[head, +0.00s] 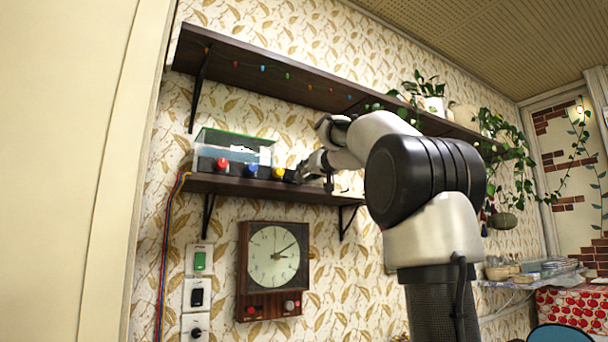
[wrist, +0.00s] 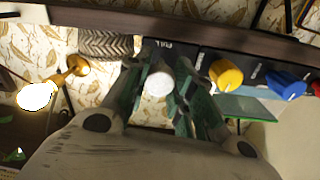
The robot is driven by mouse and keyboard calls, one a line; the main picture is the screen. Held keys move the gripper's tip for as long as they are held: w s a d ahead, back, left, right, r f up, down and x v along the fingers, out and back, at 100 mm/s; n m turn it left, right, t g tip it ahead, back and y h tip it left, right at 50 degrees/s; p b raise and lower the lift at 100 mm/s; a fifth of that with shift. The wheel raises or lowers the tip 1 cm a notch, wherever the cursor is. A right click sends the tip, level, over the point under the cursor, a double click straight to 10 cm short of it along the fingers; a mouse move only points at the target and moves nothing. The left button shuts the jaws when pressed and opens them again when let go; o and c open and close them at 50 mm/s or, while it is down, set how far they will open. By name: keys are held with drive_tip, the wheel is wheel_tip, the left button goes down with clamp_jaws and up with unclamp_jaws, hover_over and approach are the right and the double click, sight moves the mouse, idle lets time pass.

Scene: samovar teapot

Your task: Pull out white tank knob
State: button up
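The white knob (wrist: 159,82) is in the middle of the wrist view, on the front of a dark labelled box (wrist: 165,50). My gripper (wrist: 160,72) has one finger on each side of the knob, with what looks like a narrow gap at each side. The fingers look open, and contact with the knob is not clear. In the head view my gripper (head: 312,167) is at the right end of the row of boxes on the lower shelf. The white knob is hidden there behind my gripper.
Yellow (head: 278,172), blue (head: 251,171) and red (head: 222,164) knobs sit in a row beside it. A clear tank with a green rim (head: 238,137) stands behind them. An upper shelf (head: 275,82) runs above. A lit lamp (wrist: 37,96) is close by in the wrist view.

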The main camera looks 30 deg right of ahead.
drive_tip(key=o, duration=0.5)
drive_tip(key=shift+s, duration=0.15)
drive_tip(key=s, duration=1.2)
drive_tip(key=shift+f, duration=0.1)
drive_tip(key=s+f+m+g, duration=0.1)
drive_tip(key=s+f+g, duration=0.25)
drive_tip(key=f, duration=0.95)
drive_tip(key=s+f+m+g, duration=0.2)
drive_tip(key=s+f+g, duration=0.15)
drive_tip(key=f, duration=1.05)
drive_tip(key=s+a+f+n+g, duration=0.2)
drive_tip(key=s+a+f, duration=0.3)
drive_tip(key=s+f, duration=0.4)
drive_tip(key=s+a+f+n+g, duration=0.2)
drive_tip(key=s+a+f+g, duration=0.2)
drive_tip(key=s+f, duration=0.6)
drive_tip(key=shift+a+f+n+g, duration=0.4)
drive_tip(key=shift+a+f, duration=0.1)
drive_tip(key=shift+f, duration=1.85)
